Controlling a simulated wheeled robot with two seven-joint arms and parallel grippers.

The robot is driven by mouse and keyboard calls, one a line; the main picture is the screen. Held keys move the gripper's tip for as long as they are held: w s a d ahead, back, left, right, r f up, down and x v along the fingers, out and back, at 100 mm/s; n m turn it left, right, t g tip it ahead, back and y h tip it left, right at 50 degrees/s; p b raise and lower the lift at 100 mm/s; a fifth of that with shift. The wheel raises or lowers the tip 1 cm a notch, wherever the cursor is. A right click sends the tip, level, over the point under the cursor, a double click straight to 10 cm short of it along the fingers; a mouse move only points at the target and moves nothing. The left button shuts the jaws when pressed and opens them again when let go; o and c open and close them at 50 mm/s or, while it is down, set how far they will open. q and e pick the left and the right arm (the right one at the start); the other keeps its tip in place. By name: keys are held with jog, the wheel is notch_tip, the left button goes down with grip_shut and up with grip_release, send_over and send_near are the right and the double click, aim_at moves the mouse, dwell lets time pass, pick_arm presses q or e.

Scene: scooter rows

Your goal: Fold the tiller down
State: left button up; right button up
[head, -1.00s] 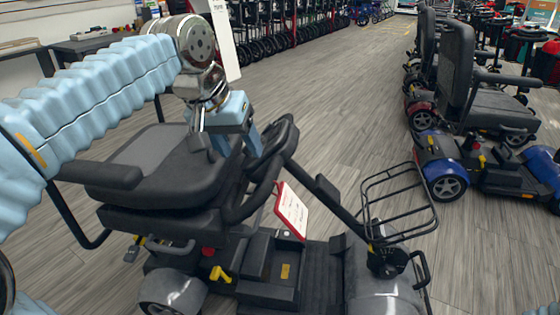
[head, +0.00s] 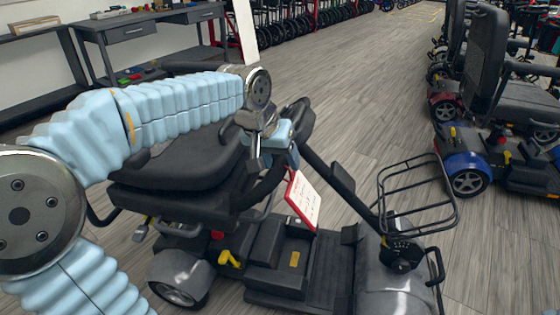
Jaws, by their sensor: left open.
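A grey mobility scooter stands in front of me, its seat (head: 185,165) on the left and its front basket (head: 418,196) on the right. Its black tiller (head: 341,181) leans back from the front toward the seat. The handlebar (head: 301,114) at its top is close to the seat's edge. My left gripper (head: 287,150) is open and points down at the near side of the handlebar. It overlaps the handlebar in the picture, and I cannot tell whether they touch. The gripper partly hides the handlebar. My right gripper is out of view.
A red-edged white card (head: 303,200) hangs below the handlebar. A blue scooter (head: 466,168) and others stand in a row at the right. A desk with drawers (head: 132,34) is at the back left. The wooden aisle floor (head: 340,90) between is clear.

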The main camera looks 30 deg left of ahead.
pick_arm(q)
jog(key=shift+f, duration=0.25)
